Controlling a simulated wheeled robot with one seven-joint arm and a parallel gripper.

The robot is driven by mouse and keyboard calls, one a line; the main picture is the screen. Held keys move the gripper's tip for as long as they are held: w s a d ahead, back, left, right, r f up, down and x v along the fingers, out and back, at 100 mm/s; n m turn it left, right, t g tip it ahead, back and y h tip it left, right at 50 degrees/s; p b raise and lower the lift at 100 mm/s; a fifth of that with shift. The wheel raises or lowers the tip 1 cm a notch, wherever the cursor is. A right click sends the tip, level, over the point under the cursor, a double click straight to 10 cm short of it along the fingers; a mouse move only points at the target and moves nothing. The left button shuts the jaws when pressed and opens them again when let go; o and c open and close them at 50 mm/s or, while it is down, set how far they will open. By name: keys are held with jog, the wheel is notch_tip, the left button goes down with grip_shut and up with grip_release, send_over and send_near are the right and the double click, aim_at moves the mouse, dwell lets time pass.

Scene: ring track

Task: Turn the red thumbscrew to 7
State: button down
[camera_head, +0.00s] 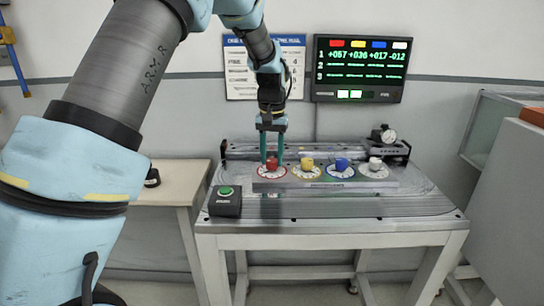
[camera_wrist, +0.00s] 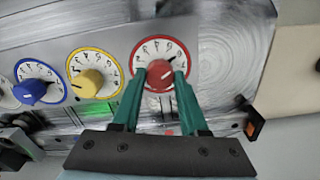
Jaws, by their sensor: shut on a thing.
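The red thumbscrew (camera_head: 271,163) stands at the left end of a row of dials on the metal bench. It has a white numbered dial with a red rim, and it also shows in the wrist view (camera_wrist: 160,76). My gripper (camera_head: 271,158) reaches down from above with its two green fingers on either side of the red knob. In the wrist view my gripper (camera_wrist: 160,82) is shut on the knob. The fingers hide the lower sides of the dial.
Yellow (camera_head: 307,163), blue (camera_head: 342,164) and white (camera_head: 375,163) thumbscrews stand to the right. A green button box (camera_head: 226,200) is at the bench's front left. A screen (camera_head: 358,68) on the wall shows +057, +036, +017 and -012 under coloured blocks. A gauge (camera_head: 384,134) stands behind.

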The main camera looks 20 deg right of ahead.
aim_at(272, 160)
jog(key=shift+m+p, duration=0.6)
jog(key=shift+m, duration=2.2)
jog(key=shift+d, duration=0.1)
jog(key=shift+c, duration=2.2)
grip_release()
jog(key=shift+r, duration=0.1)
notch_tip(272, 160, up, 11)
jog(key=b, duration=0.1)
jog(key=shift+b, duration=0.4)
jog(key=shift+f, duration=0.2)
